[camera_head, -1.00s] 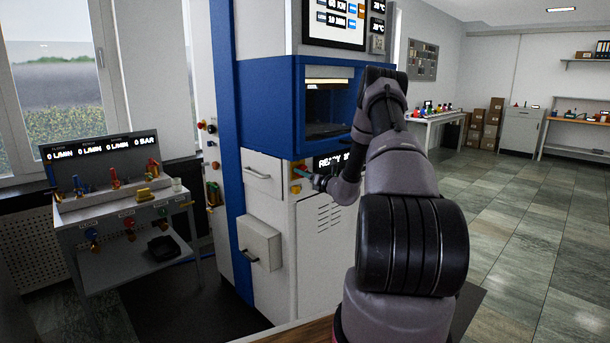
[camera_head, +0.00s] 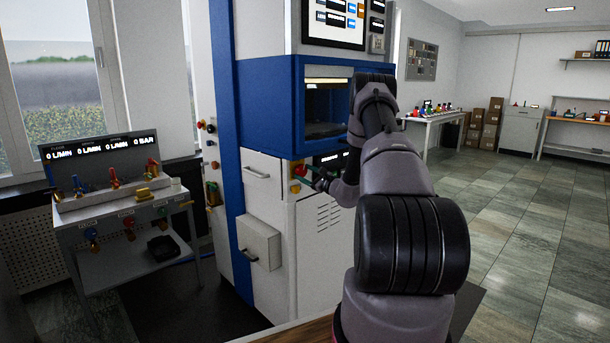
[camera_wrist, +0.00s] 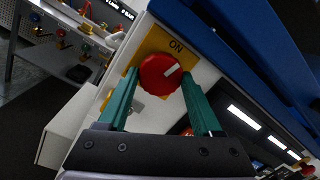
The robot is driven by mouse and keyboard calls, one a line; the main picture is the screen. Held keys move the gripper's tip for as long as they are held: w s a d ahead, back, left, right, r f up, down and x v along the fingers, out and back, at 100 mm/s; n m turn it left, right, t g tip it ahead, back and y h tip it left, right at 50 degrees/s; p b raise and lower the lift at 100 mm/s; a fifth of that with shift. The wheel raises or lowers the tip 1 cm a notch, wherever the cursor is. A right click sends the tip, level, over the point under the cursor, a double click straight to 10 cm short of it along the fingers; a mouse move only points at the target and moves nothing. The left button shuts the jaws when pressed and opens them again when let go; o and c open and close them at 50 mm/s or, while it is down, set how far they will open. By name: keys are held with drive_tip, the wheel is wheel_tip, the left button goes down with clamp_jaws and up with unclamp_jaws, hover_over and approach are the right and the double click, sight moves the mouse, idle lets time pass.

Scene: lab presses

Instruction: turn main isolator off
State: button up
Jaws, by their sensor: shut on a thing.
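The main isolator is a red round knob (camera_wrist: 160,75) on a yellow plate (camera_wrist: 153,41) in the wrist view. A white mark on the knob points up and to the right, to the right of the direction of the "ON" label (camera_wrist: 176,46). My gripper (camera_wrist: 157,82) has a teal finger on each side of the knob and is shut on it. In the head view the knob (camera_head: 299,170) shows small on the white cabinet front, with my gripper (camera_head: 305,176) at it. The lower part of the plate is partly hidden.
The blue press frame (camera_head: 265,105) rises just above the panel. A lit display (camera_wrist: 243,117) lies right of my gripper in the wrist view. A drawer handle (camera_head: 257,174) sticks out left of the knob. A bench with valves (camera_head: 120,205) stands at the left.

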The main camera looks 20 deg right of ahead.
drive_tip(key=shift+d+n, duration=0.1)
drive_tip(key=shift+n, duration=1.6)
drive_tip(key=o, duration=1.4)
drive_tip(key=shift+c, duration=0.2)
drive_tip(key=v, duration=1)
drive_tip(key=shift+s+d, duration=0.25)
drive_tip(key=shift+s, duration=0.1)
drive_tip(key=shift+f, duration=0.1)
